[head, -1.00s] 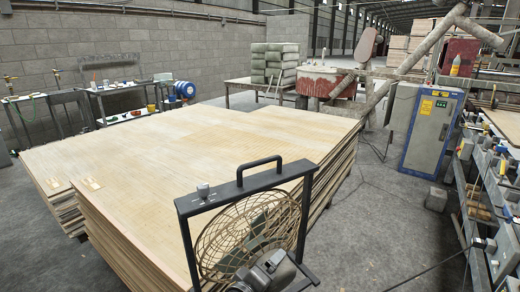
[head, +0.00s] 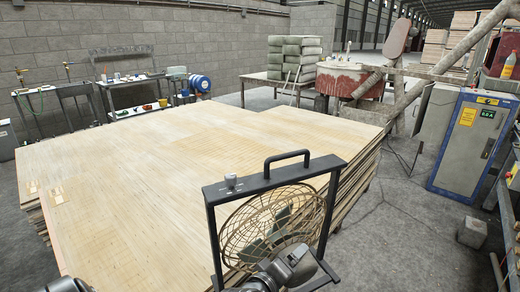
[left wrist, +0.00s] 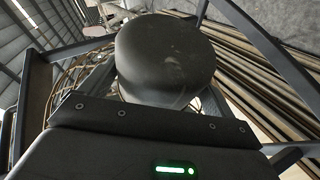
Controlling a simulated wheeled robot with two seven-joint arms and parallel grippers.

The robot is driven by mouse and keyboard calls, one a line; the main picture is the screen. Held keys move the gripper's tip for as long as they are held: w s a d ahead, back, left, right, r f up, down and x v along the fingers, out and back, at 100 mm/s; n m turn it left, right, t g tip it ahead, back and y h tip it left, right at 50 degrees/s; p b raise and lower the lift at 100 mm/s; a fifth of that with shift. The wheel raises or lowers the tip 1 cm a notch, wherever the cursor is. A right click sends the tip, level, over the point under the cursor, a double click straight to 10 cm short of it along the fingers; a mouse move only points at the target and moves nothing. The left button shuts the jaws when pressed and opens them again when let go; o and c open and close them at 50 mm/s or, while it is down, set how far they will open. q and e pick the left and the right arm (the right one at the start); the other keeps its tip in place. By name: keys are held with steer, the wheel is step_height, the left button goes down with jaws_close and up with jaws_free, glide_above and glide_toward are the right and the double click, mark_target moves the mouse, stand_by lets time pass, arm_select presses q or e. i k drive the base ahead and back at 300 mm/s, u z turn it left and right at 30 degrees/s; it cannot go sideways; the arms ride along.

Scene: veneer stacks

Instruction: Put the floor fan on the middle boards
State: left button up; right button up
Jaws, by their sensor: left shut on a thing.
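The floor fan (head: 232,240), with a dark square frame, a top handle and a round tan wire cage, is upright in the head view's lower middle. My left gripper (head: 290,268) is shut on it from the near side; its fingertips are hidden. In the left wrist view, the fan's dark round housing (left wrist: 165,55) fills the middle, with frame bars on both sides. The pale veneer boards (head: 190,150) lie beyond the fan in broad stacks whose tops nearly join. The fan overlaps their near right part in the picture; I cannot tell whether it touches them. My right gripper is not in view.
Two small tan pieces (head: 57,195) lie on the boards' left part. A blue-grey cabinet (head: 465,145) stands at right. Bare grey floor (head: 400,240) lies right of the stacks.

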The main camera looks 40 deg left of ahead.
mark_target(223, 210)
steer(key=i, duration=1.55)
steer(key=u, duration=1.75)
